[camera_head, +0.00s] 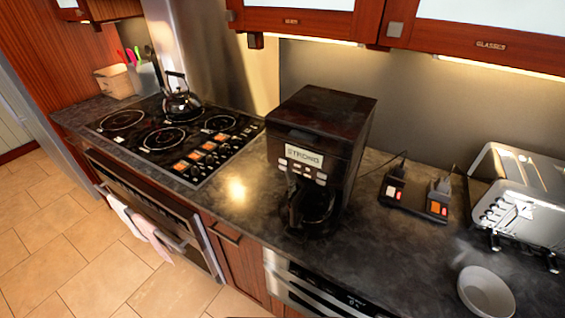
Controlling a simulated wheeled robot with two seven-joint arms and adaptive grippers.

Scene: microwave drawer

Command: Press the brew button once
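A dark coffee maker (318,120) stands upright on the counter in the middle of the head view. Its front panel carries a light display (304,156) that appears to read "STRONG". Several small pale buttons (307,173) sit in a row below the display. I cannot read their labels, so I cannot tell which one is the brew button. A dark carafe (312,207) sits in the lower part of the machine. Neither of my grippers shows in the head view.
A cooktop (165,138) with a kettle (180,102) lies to the left. A power strip (413,198), a silver toaster (522,195) and a white bowl (486,292) are to the right. Cabinets (300,25) hang above.

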